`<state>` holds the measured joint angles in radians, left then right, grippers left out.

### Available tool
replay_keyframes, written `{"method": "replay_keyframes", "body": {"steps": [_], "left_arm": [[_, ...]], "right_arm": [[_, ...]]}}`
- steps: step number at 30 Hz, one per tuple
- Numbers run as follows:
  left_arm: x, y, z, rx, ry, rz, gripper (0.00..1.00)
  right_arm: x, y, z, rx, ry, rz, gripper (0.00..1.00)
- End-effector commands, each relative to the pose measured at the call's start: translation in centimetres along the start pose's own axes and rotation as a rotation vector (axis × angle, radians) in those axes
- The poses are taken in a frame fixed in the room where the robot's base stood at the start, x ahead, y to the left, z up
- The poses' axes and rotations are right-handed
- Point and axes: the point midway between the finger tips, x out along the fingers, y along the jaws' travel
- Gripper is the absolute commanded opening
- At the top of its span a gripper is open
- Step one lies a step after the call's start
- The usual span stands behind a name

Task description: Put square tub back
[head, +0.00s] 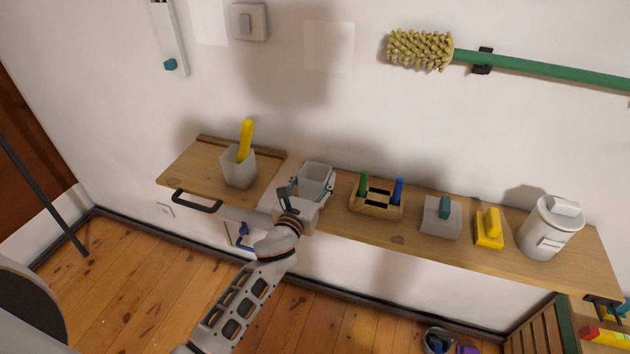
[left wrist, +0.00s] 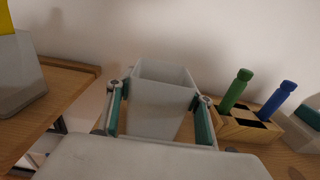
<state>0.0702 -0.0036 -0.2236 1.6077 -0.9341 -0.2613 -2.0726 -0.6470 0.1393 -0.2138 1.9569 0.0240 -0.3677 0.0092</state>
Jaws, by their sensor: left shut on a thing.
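The square tub (head: 314,175) is a light grey, open-topped tub at the left end of the long wall shelf. My left gripper (head: 307,192) is shut on it, with a finger on each side. In the left wrist view the tub (left wrist: 160,110) stands upright between the two teal-padded fingers (left wrist: 160,118) and looks empty. Its base is hidden by my gripper, so I cannot tell whether it touches the shelf. My right gripper is not in view.
Right of the tub, the shelf (head: 400,232) bears a wooden holder (head: 376,207) with green and blue pegs, a grey block (head: 440,222), a yellow block (head: 489,233) and a white canister (head: 545,232). A left board (head: 195,165) bears another grey tub (head: 239,172) with a yellow item.

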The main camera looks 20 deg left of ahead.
Motion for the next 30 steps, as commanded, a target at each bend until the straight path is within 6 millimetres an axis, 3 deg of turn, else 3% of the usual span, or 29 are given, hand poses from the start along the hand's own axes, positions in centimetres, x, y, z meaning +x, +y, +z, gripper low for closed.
{"method": "replay_keyframes", "body": {"steps": [8,9,11,24,30], "left_arm": [[0.0,0.0,-0.1,0.000,-0.002,-0.001,0.27],[0.0,0.0,-0.2,0.000,-0.001,0.000,0.54],[0.0,0.0,-0.1,0.000,-0.001,0.000,0.68],[0.0,0.0,0.4,-0.001,-0.001,0.000,0.68],[-3.4,0.0,0.1,0.001,0.001,-0.001,0.68]], "right_arm": [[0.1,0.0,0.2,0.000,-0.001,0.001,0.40],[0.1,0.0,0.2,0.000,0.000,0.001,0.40],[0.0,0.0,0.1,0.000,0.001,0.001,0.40],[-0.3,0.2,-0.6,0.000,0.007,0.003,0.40],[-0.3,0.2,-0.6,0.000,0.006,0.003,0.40]]}}
